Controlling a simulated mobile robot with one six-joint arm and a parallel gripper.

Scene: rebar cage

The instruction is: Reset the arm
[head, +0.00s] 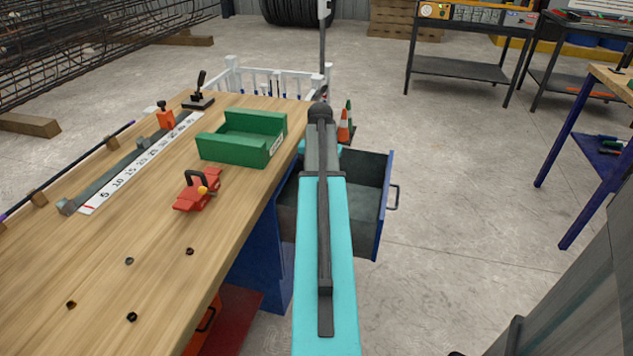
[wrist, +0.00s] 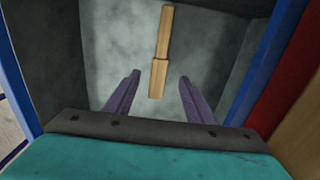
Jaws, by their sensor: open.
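In the head view my teal arm reaches forward over the open drawer (head: 376,205). The arm hides the gripper and the wooden piece there.
The workbench (head: 100,250) stands left of my arm. It holds a green tray (head: 240,140), a red tool with a black handle (head: 197,190) and a measuring scale (head: 140,165).

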